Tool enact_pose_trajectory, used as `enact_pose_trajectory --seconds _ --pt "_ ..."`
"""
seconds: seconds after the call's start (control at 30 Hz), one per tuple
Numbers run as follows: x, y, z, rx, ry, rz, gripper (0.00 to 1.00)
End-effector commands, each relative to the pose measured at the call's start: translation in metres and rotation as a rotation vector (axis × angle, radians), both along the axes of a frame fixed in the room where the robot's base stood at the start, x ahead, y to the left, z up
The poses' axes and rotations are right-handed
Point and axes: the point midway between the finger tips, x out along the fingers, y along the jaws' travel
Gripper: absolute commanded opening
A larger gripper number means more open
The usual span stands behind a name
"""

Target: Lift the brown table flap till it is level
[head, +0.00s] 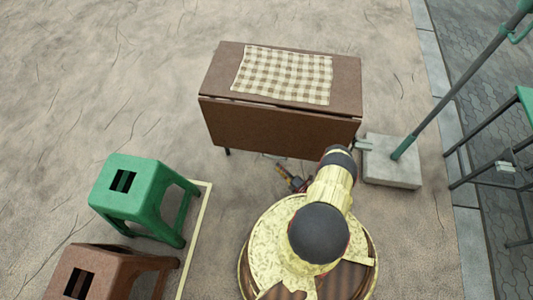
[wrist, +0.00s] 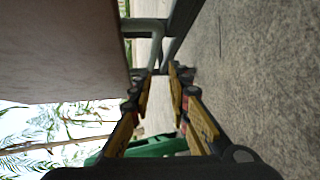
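The brown table (head: 345,85) stands with a checkered cloth (head: 285,75) on its top. Its brown flap (head: 270,128) hangs down along the near side, below a thin seam at the top's edge. My gripper (head: 284,174) is low, just below the flap's bottom edge, partly hidden by my arm. In the wrist view my gripper (wrist: 161,76) has its two fingers apart with nothing between them. A broad brown panel (wrist: 60,50) fills the upper left there, beside the fingers; it looks like part of the table. I see no clear contact with it.
A green stool (head: 130,183) and a brown stool (head: 105,270) stand at the left. A concrete block (head: 390,165) with a green pole (head: 455,90) stands close to the table's right end. Sandy ground left of the table is clear.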

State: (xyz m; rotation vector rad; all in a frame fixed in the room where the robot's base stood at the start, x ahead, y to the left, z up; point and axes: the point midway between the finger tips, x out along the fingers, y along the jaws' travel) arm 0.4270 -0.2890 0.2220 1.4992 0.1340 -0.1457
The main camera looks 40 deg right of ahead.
Motion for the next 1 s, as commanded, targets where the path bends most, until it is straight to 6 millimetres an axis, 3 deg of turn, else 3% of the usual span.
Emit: enact_pose_trajectory --seconds 0.1,0.37,0.8,1.0 --pt "-0.001 -0.013 0.004 0.105 -0.024 -0.075 0.18" --pt "0.007 -0.013 0.007 0.199 -0.041 -0.087 0.18" --pt "0.066 -0.017 -0.003 0.197 -0.040 -0.085 0.18" --pt "0.076 -0.018 -0.004 0.197 -0.039 -0.087 0.18"
